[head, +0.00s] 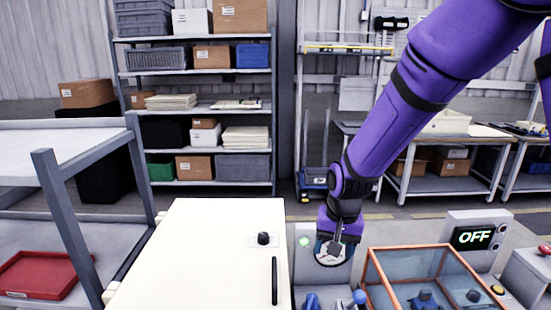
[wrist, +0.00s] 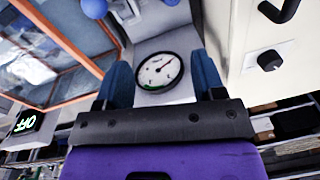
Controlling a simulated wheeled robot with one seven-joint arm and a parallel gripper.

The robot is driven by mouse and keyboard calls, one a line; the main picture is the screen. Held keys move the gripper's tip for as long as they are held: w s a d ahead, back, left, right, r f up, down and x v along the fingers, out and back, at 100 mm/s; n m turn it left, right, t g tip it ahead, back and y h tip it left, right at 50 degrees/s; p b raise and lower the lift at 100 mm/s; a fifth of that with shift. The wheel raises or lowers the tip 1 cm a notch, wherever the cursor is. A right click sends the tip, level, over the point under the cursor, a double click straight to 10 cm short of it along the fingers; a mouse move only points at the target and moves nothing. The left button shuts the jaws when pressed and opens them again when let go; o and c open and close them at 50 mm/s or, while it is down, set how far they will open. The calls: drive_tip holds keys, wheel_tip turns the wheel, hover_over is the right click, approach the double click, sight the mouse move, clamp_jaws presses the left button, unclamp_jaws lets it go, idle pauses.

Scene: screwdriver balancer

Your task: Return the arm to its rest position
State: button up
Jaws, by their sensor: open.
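My purple arm (head: 410,120) reaches down from the upper right in the head view. My gripper (head: 340,226) is at its lower end, in front of a round dial gauge (head: 331,257) and partly covering it. In the wrist view my gripper (wrist: 162,68) has its two blue fingers spread apart with nothing between them. The gauge (wrist: 158,71) shows beyond the fingers, with a white face, black rim and one needle. I cannot tell the exact gap between the fingers and the gauge.
A cream cabinet (head: 205,245) with a black knob and handle stands left of my gripper. An orange-framed clear case (head: 420,275) stands to the right, by a display (head: 473,237) reading OFF. Blue ball knobs (head: 358,297) sit just below. Shelves (head: 195,107) stand behind.

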drive_tip(key=s+d+r+n+t, duration=0.1)
drive_tip(key=s+d+r, duration=0.35)
drive_tip(key=r, duration=0.35)
drive_tip(key=s+d+r+t, duration=0.1)
drive_tip(key=s+d+r, duration=0.2)
drive_tip(key=d+r, duration=0.3)
drive_tip(key=s+d+r+t, duration=0.1)
drive_tip(key=s+d+r, duration=0.2)
drive_tip(key=s, duration=0.4)
drive_tip(key=s+d+r+t, duration=0.1)
drive_tip(key=s+d+r, duration=0.2)
drive_tip(key=s+r, duration=0.2)
drive_tip(key=shift+s+r+n+t+h, duration=0.3)
drive_tip(key=shift+s+n+h, duration=0.1)
drive_tip(key=shift+s, duration=0.8)
